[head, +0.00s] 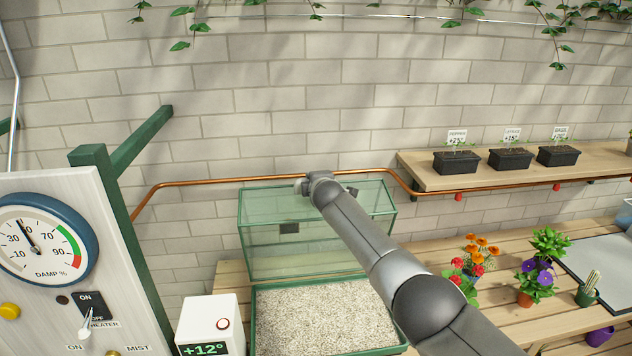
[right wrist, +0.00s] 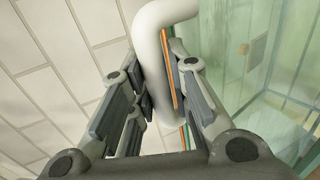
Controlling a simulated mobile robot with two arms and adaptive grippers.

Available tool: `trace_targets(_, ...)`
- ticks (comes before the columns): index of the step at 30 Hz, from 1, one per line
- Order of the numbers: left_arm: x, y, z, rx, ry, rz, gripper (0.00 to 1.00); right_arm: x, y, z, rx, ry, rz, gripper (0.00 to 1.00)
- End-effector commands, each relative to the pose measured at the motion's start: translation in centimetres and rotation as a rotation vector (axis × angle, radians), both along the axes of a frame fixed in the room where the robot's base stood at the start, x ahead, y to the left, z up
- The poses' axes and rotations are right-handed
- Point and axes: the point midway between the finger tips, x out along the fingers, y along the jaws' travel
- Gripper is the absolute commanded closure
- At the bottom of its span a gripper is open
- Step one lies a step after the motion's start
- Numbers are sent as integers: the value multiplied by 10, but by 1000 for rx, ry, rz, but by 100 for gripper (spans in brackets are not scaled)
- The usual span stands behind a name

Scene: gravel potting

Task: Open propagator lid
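The propagator lid (head: 265,250) is a clear box with green edges. It stands tilted up at the back of the propagator base (head: 253,318), whose pale gravel bed is uncovered in front. My right arm reaches over the base from the lower right, and my right gripper (head: 320,182) is at the lid's upper edge. In the right wrist view the fingers of the gripper (right wrist: 155,95) lie on both sides of a cream-white bent handle (right wrist: 152,75) and appear closed on it. The lid's glass (right wrist: 275,70) shows at the right there. My left gripper is out of view.
A copper pipe (head: 225,181) runs along the brick wall behind the lid. A white +12° display box (head: 208,320) stands left of the base, with a control panel (head: 50,285) beyond it. Potted flowers (head: 470,262) stand to the right. A shelf (head: 500,177) holds black seedling trays.

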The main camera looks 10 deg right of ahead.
Motion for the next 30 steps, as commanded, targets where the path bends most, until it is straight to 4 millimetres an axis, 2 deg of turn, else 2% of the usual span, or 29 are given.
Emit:
trace_targets(1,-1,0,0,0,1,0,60,0,-1,-3,0,4,-1,73)
trace_targets(4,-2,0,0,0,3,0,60,0,-1,-2,2,3,-2,62)
trace_targets(19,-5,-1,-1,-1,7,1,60,-4,0,0,8,1,-2,62)
trace_targets(30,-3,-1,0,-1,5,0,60,-24,-1,8,6,-1,0,62)
